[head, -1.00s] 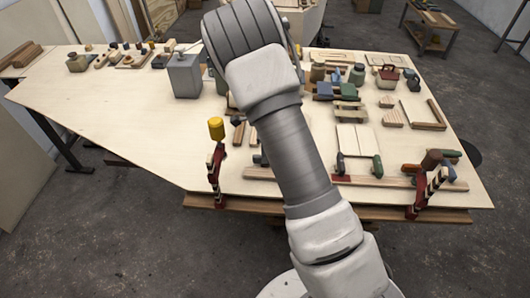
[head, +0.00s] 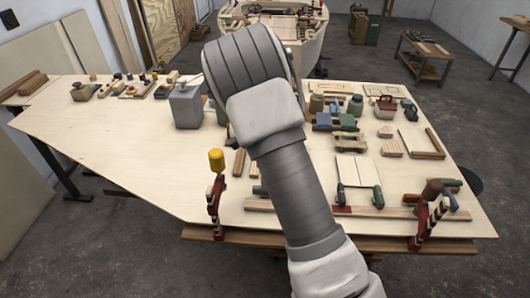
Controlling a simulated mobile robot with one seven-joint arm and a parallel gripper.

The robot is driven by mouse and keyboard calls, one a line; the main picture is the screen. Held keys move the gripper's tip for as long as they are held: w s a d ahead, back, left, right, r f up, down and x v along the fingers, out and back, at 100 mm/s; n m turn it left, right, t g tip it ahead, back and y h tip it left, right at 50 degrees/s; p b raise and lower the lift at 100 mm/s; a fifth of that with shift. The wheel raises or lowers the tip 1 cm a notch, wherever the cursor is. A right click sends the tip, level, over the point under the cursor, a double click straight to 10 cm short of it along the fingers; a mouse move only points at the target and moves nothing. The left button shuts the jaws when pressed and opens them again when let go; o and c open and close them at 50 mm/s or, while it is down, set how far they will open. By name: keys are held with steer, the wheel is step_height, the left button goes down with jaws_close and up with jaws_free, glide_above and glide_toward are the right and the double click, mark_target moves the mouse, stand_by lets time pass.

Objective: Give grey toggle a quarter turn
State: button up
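No part that I can clearly make out as the grey toggle shows. A grey box-like can (head: 185,109) stands upright on the plywood bench (head: 115,127), just left of my arm. A thin pale piece shows at its top, too small to identify. My arm rises through the middle of the view and its far end bends over beside the can. My gripper is not visible; the arm hides whatever lies behind it.
Two red clamps with dark parts, left (head: 215,205) and right (head: 430,215), grip the bench's front edge. Wood pieces, jars and tools crowd the right half. A boat hull (head: 312,38) stands behind. The bench's left front is bare.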

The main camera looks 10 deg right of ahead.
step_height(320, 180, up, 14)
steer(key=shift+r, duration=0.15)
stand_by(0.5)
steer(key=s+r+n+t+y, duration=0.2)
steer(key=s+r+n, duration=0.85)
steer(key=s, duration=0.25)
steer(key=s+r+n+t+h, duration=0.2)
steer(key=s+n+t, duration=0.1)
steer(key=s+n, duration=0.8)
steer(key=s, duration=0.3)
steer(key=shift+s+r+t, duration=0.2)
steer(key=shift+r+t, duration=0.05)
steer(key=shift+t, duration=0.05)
